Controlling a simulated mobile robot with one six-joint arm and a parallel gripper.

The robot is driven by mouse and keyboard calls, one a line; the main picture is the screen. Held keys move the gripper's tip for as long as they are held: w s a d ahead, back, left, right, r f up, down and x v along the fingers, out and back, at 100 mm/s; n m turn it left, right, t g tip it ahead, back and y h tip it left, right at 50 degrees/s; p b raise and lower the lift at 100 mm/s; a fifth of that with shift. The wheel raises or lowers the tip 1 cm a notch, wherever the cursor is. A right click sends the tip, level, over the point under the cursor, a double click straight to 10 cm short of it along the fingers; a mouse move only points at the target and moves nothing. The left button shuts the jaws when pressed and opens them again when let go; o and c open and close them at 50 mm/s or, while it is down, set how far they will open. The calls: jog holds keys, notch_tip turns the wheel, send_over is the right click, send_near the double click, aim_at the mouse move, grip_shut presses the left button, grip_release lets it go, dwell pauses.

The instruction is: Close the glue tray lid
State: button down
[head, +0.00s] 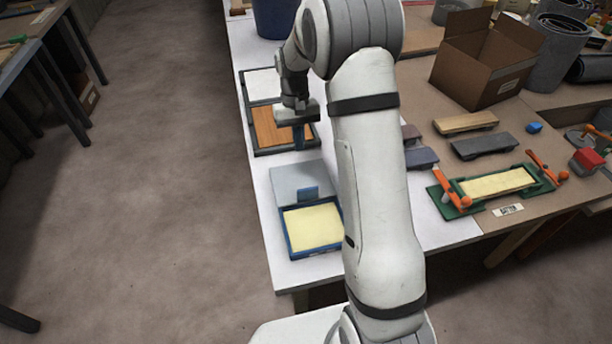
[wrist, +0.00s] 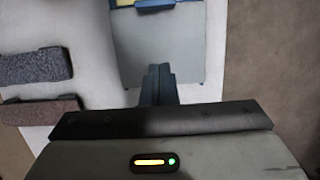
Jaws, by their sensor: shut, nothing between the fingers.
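The glue tray (head: 287,240) is a blue-rimmed tray with pale yellow contents near the front of the white table. Its grey lid (head: 290,178) is open, laid back on the far side, with a blue tab (head: 308,193) at its near edge. The lid fills the upper middle of the wrist view (wrist: 160,55), with the tab (wrist: 155,5) at the top and a sliver of yellow. My gripper (head: 299,146) is shut and empty, beyond the lid. In the wrist view its blue fingertips (wrist: 159,70) overlap the lid's far edge; I cannot tell whether they touch.
A dark-framed tray with a wooden panel (head: 268,128) lies beneath my gripper, with a white panel (head: 262,82) behind. Two blocks (wrist: 35,66) (wrist: 42,115) lie beside the lid. A green clamping jig (head: 450,205) and cardboard box (head: 485,60) stand right.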

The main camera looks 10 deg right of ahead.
send_over(302, 182)
notch_tip(302, 182, down, 9)
jog(key=shift+a+r+p, duration=0.1)
jog(key=shift+r+p, duration=0.1)
jog(key=shift+p, duration=0.25)
jog(key=s, duration=0.3)
jog(key=shift+s+r+p, duration=0.25)
jog(key=shift+r+p, duration=0.05)
jog(key=shift+p, duration=0.1)
jog(key=shift+s+f, duration=0.1)
jog(key=shift+s, duration=0.1)
